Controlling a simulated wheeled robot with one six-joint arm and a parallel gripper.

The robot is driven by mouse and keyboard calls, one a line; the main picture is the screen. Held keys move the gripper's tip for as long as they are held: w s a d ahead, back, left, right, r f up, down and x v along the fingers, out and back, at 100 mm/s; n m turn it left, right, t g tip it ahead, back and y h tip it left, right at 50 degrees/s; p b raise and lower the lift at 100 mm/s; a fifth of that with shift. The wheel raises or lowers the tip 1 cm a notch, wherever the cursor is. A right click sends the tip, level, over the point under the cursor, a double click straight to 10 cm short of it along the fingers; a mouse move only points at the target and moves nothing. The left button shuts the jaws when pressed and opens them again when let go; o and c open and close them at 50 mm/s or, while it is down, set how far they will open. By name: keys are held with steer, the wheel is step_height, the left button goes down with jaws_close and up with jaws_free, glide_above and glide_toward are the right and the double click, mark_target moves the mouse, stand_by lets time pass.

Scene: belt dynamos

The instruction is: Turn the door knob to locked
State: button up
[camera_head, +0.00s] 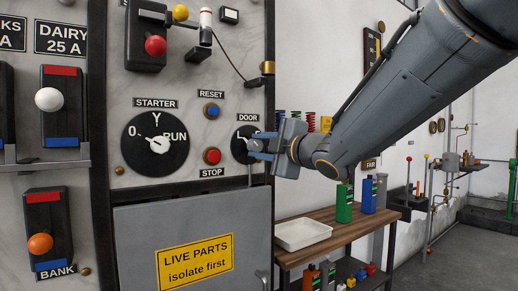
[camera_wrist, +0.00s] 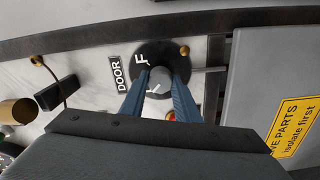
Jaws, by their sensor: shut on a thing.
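The door knob (camera_wrist: 160,78) is a small grey knob with a white pointer mark on a round black dial, beside the DOOR label (camera_wrist: 117,74). In the head view, the dial (camera_head: 237,150) is partly covered by my gripper (camera_head: 256,146), which reaches in from the right. In the wrist view, its two blue fingers stand on either side of the knob, shut on it. The pointer slants toward the DOOR label side and my palm; which marking it matches is unclear.
A red STOP button (camera_head: 212,156) and blue RESET button (camera_head: 211,110) sit left of the knob. The STARTER dial (camera_head: 156,144) is further left. A grey cover (camera_head: 190,220) with a yellow warning sign is below. A wooden bench (camera_head: 345,232) stands right.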

steer(key=o, duration=1.1)
steer(key=shift+c, duration=0.2)
steer(key=v, duration=0.8)
steer(key=shift+w, duration=0.1)
